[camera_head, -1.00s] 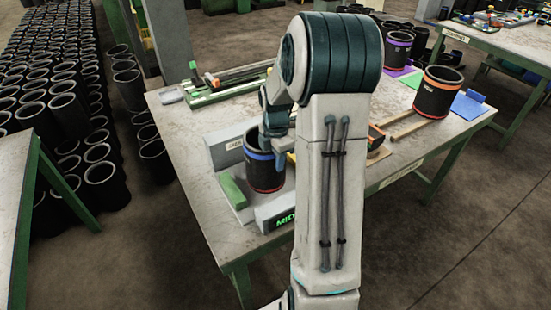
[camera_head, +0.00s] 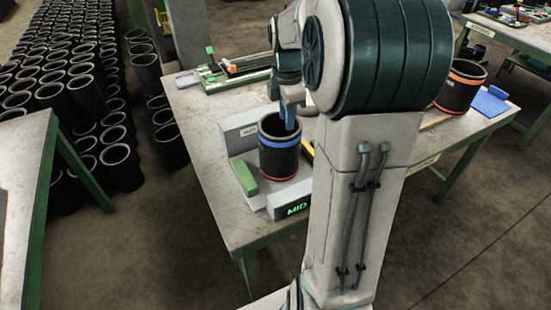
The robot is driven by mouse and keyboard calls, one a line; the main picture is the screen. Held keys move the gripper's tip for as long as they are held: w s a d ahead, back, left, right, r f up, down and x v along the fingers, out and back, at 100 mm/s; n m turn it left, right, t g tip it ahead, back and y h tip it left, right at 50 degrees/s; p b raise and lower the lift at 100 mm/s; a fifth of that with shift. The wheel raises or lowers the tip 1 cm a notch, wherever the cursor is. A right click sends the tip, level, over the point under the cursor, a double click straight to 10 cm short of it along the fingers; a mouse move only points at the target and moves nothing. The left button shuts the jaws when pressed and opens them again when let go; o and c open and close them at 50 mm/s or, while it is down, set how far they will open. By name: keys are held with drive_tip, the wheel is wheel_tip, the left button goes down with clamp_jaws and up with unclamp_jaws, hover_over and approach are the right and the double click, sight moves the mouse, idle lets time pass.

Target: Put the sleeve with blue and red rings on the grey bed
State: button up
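The black sleeve (camera_head: 279,160) with a blue ring near its top and a red ring near its bottom stands upright on the grey bed (camera_head: 233,138). The bed has a raised back wall, a green block (camera_head: 244,178) at the left and a front display (camera_head: 292,209) reading MID in green. My gripper (camera_head: 289,116) is at the sleeve's top, with a blue finger in view at the rim and overlapping the opening. The other finger is not clear, and I cannot tell whether the finger touches the sleeve.
Green tooling (camera_head: 230,72) lies at the back of the table (camera_head: 197,101). Many black sleeves (camera_head: 67,105) fill the floor at left. My arm hides the table's middle.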

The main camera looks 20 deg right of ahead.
drive_tip(key=s+a+m+t, duration=0.2)
drive_tip(key=s+a+m, duration=1.2)
drive_tip(key=s+m, duration=0.2)
drive_tip(key=s, duration=0.2)
drive_tip(key=shift+s+f+m+t, duration=0.3)
drive_tip(key=shift+s+t, duration=0.05)
drive_tip(key=shift+t, duration=0.05)
